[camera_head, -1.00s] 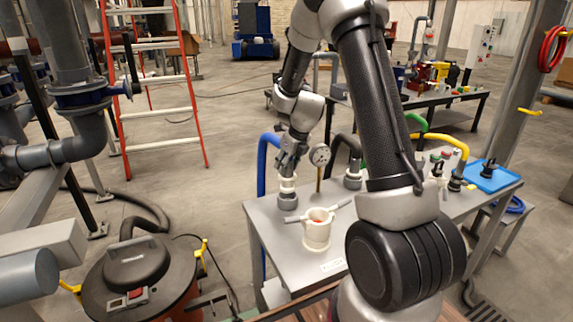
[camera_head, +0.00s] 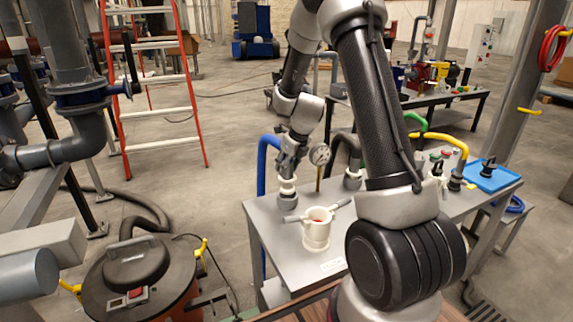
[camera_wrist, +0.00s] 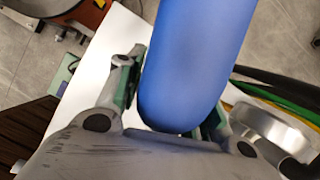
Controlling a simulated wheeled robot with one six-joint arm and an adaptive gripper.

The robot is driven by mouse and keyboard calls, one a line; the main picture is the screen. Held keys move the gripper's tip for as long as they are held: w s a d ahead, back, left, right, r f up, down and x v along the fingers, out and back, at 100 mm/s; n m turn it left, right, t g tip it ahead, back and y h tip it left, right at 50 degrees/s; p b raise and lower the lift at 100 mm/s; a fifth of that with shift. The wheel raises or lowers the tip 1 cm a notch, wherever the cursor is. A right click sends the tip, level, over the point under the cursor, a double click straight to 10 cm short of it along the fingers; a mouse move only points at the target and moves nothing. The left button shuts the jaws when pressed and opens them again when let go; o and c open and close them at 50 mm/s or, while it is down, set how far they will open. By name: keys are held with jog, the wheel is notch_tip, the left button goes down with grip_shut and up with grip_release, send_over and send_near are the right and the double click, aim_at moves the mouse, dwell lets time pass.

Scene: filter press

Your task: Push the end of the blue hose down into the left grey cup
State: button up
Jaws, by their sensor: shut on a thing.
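The blue hose (camera_head: 263,165) rises at the left edge of the grey table and bends over towards my gripper (camera_head: 288,172). In the wrist view the blue hose (camera_wrist: 195,60) fills the space between the fingers of my gripper (camera_wrist: 172,100), which is shut on it. In the head view a white ringed piece (camera_head: 287,186) shows just below my gripper, directly over the left grey cup (camera_head: 287,202). It looks upright and meets the cup's top; how deep it sits I cannot tell. The hose's lower end is hidden in the wrist view.
A pressure gauge (camera_head: 319,155) stands close right of my gripper. A white pot (camera_head: 317,232) with a bar across it stands in front of the cup. Another grey cup (camera_head: 352,180) with a dark hose is farther right. A blue tray (camera_head: 494,178) lies at the table's right end.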

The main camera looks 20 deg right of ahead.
aim_at(287, 178)
jog(key=shift+f, duration=2.65)
jog(key=o, duration=1.3)
